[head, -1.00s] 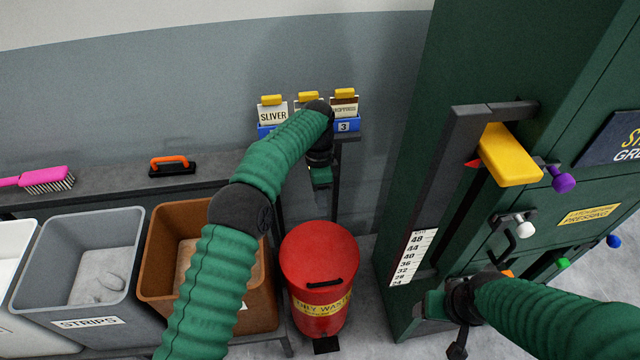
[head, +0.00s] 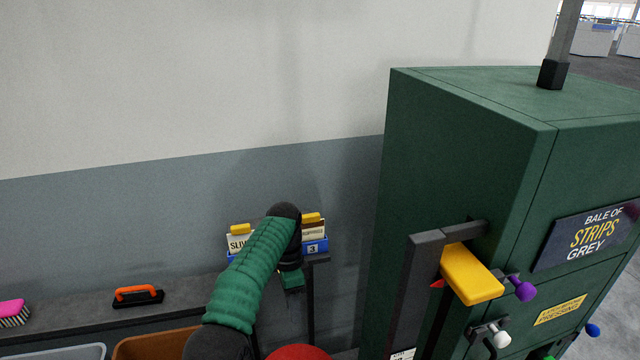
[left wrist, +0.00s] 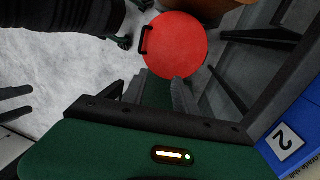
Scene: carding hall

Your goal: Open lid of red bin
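The red bin (head: 299,352) shows only as a sliver of its round red top at the bottom edge of the head view. In the left wrist view its round red lid (left wrist: 178,46) lies flat and closed, with a black bar handle (left wrist: 146,41) near the rim. My left gripper (head: 291,281) hangs above and behind the bin, in front of the card holder. In the left wrist view its two fingers (left wrist: 155,96) are apart with nothing between them, and their tips point toward the lid without visible contact. My right gripper is out of the head view.
A blue card holder (head: 316,248) stands on the wall side close to my left gripper. A green press (head: 470,150) with a yellow handle (head: 471,273) stands at right. A grey shelf (head: 75,317) holds an orange-handled tool (head: 138,295) and a pink brush (head: 13,313).

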